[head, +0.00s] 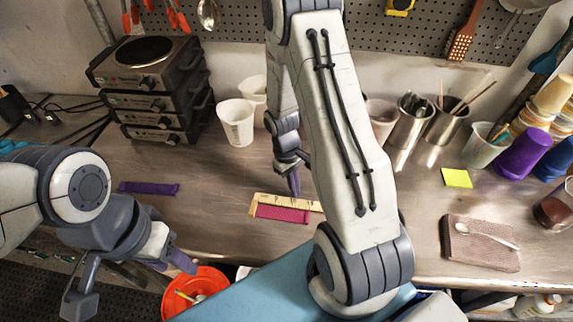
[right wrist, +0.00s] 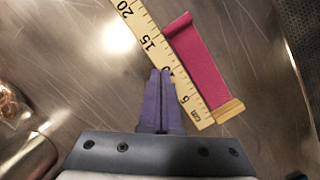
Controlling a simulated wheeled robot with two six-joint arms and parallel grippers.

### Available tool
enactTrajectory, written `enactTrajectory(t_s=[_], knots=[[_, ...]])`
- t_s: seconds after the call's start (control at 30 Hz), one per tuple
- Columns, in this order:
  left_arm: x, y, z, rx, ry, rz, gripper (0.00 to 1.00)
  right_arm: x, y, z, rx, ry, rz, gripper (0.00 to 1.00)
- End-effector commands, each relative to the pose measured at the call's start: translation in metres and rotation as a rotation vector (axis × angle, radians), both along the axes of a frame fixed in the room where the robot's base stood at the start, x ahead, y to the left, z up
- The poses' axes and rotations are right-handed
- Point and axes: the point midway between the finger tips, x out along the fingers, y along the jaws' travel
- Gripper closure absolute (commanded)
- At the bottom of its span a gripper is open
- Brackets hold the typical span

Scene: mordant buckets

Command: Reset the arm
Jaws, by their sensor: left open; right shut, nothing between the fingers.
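My right arm reaches down across the middle of the head view. Its gripper (head: 294,192) is above the metal worktop beside a cream ruler (head: 262,197) and a magenta strip (head: 283,214). In the right wrist view, the purple fingers (right wrist: 160,76) are shut together and empty. Their tips overlap the ruler's (right wrist: 152,40) edge in the picture; I cannot tell whether they touch it. The magenta strip (right wrist: 200,65) lies along the ruler's far side. My left gripper (head: 130,281) is open and empty at the lower left, in front of the worktop's front edge.
A purple strip (head: 148,188) lies on the left of the worktop. Stacked hot plates (head: 150,90), white cups (head: 236,122) and metal cups (head: 410,122) stand behind. A brown pad (head: 470,255) with a spoon is at right. An orange bucket (head: 212,279) sits below the front edge.

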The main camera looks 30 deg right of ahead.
Motion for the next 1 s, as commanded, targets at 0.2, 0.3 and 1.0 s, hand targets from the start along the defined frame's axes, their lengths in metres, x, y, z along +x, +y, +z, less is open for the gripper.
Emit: enactTrajectory(t_s=[0.2, 0.3, 1.0], knots=[[0.0, 0.0, -0.011, 0.001, 0.001, 0.0, 0.5, 0.016, 0.009, 0.044, 0.0, -0.008, 0.014, 1.0], [0.0, 0.0, -0.013, 0.001, 0.001, -0.001, 0.5, 0.02, 0.011, 0.061, 0.001, -0.007, 0.014, 1.0], [0.0, 0.0, -0.016, 0.001, 0.001, -0.001, 0.5, 0.01, 0.087, 0.131, 0.011, -0.085, 0.128, 1.0]])
